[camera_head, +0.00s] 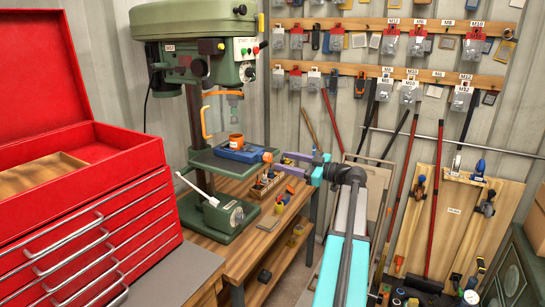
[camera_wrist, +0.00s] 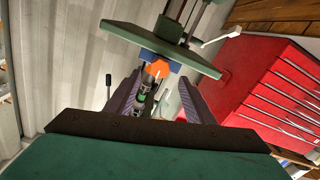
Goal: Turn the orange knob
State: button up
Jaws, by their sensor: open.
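The orange knob (camera_head: 268,157) is on the right end of a small blue vise (camera_head: 240,151), which sits on the green drill press table (camera_head: 222,165). In the wrist view the orange knob (camera_wrist: 158,69) shows beyond and between my fingertips, with part of the blue vise (camera_wrist: 174,66) behind it. My gripper (camera_head: 284,163) is open, with purple fingers, just to the right of the knob. It also shows in the wrist view (camera_wrist: 160,80) with nothing held between the fingers. I cannot tell whether a finger touches the knob.
The green drill press (camera_head: 195,45) stands over the vise, with an orange guard (camera_head: 207,122). A wooden bench (camera_head: 240,250) below holds a small parts box (camera_head: 266,185). A red tool chest (camera_head: 90,205) stands at left. Tools hang on the back wall.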

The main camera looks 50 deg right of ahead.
aim_at(270, 158)
jog(key=shift+p+x, duration=0.9)
jog(key=shift+x, duration=2.15)
jog(key=c, duration=1)
jog(key=shift+a, duration=0.35)
jog(key=shift+c, duration=0.4)
jog(key=shift+d, duration=0.3)
